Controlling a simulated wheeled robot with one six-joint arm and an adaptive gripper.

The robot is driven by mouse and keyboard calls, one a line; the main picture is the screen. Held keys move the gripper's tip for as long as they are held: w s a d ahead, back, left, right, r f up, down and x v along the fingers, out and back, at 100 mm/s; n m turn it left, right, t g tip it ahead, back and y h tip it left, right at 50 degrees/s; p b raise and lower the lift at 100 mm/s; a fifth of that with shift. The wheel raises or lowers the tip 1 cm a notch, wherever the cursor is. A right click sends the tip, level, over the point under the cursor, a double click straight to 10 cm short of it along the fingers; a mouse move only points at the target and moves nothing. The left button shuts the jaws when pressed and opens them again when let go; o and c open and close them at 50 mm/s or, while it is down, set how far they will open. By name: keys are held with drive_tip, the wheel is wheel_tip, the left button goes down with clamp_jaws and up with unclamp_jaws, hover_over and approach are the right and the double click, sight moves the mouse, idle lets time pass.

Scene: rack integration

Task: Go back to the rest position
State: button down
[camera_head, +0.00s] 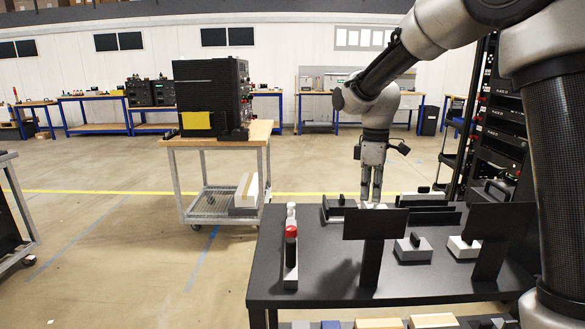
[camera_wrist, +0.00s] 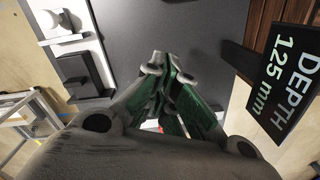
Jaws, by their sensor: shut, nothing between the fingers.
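My gripper (camera_head: 371,200) hangs pointing down over the back part of the black table (camera_head: 318,262), at the end of my arm. In the wrist view my gripper (camera_wrist: 160,62) has its green-padded fingers closed together, with nothing held between them. The dark table top (camera_wrist: 190,30) lies beneath the fingertips. Whether the fingertips touch anything on the table cannot be told from the head view.
A narrow holder with a red-capped item (camera_head: 291,232) stands at the table's left edge. Two dark upright plates (camera_head: 375,224) (camera_head: 500,221) stand in front. Grey and white blocks (camera_head: 413,248) (camera_head: 464,246) sit between them. A black rack (camera_head: 497,130) rises at right. A cart (camera_head: 215,142) stands behind left.

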drive_tip(key=s+d+r+m+t, duration=0.2)
drive_tip(key=s+d+m, duration=0.4)
drive_tip(key=s, duration=0.8)
drive_tip(key=s+d+r+m+t, duration=0.2)
drive_tip(key=s+d+r+m, duration=0.3)
drive_tip(key=s+d, duration=0.5)
drive_tip(key=s+m, duration=0.2)
drive_tip(key=s, duration=0.1)
drive_tip(key=shift+s+t, duration=0.35)
drive_tip(key=shift+t, duration=0.05)
